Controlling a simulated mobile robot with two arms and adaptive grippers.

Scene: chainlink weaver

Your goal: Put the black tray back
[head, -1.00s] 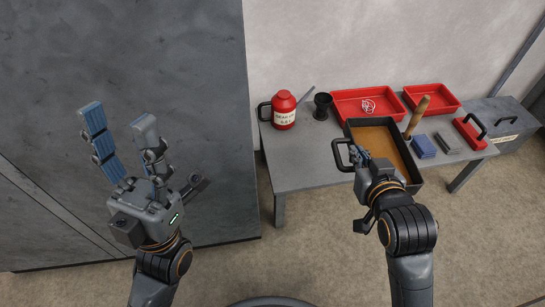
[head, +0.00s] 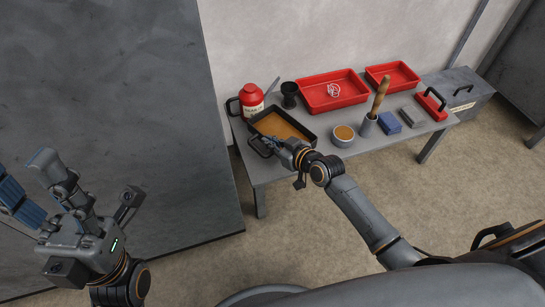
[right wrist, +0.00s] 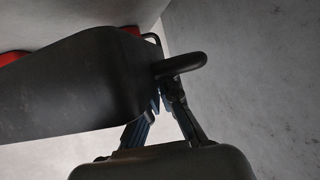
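The black tray (head: 288,120) is at the left part of the grey table (head: 274,172), in front of the red canister, with an orange-brown layer inside. I cannot tell whether its base touches the tabletop. My right gripper (head: 272,146) is at its near left side, shut on its handle. In the right wrist view, the tray's dark wall (right wrist: 85,85) fills the left and my right gripper's fingers (right wrist: 163,100) close in at the handle (right wrist: 182,64). My left gripper (head: 45,185) is open and empty at the far left, away from the table.
A red canister (head: 252,101) and black cup (head: 289,95) stand behind the tray. A bowl (head: 343,135), a holder with a wooden handle (head: 379,95), blue block (head: 388,122) and red-handled tool (head: 431,106) stand to the right. Two red trays (head: 320,95) are behind; a cabinet (head: 120,110) is left.

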